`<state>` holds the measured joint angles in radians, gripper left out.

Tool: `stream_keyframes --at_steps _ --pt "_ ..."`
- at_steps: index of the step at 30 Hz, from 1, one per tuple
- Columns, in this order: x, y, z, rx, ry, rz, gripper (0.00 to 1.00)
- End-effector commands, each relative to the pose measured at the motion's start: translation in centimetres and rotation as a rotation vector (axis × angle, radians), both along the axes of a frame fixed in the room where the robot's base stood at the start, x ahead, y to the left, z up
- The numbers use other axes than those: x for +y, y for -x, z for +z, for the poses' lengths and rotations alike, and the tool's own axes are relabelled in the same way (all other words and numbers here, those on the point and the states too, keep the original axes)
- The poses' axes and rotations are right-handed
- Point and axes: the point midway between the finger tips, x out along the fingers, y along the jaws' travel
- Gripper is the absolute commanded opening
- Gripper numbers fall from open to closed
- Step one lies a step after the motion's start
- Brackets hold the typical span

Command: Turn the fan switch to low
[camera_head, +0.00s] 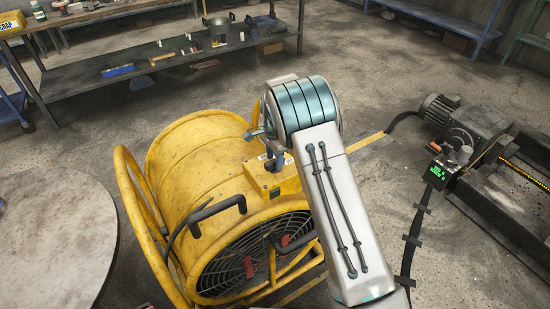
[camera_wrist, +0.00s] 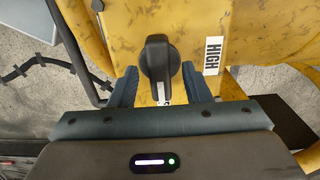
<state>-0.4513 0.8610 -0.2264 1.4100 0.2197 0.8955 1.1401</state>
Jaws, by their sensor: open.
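The yellow drum fan (camera_head: 195,155) stands on the floor in the middle of the head view, with its grille toward me. In the wrist view its black rotary switch knob (camera_wrist: 158,62) sits on the yellow housing (camera_wrist: 210,15). A white HIGH label (camera_wrist: 213,55) is to the right of the knob. A small part of another white label shows below the knob. My gripper (camera_wrist: 157,88) is open, with one finger on each side of the knob's lower part. I cannot tell whether the fingers touch it. In the head view my gripper (camera_head: 268,150) is at the fan's top, partly hidden by my arm.
A round table top (camera_head: 55,240) is at the left. A workbench (camera_head: 160,65) with tools and small items stands at the back. A motor and machine frame (camera_head: 480,140) are at the right, with a dark cable (camera_head: 418,220) on the floor. Fan handles (camera_head: 215,210) stick out near my arm.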

Motion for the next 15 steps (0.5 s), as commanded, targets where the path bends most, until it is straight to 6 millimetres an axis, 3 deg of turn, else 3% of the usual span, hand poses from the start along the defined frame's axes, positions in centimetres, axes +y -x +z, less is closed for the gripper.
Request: stream_keyframes --at_steps 10,11,15 --pt "-0.02 0.0 -0.55 0.0 0.0 0.0 0.44" --pt "-0.02 0.0 -0.54 0.0 0.0 0.0 0.41" --pt "-0.04 -0.01 -0.53 0.0 0.0 0.0 0.02"
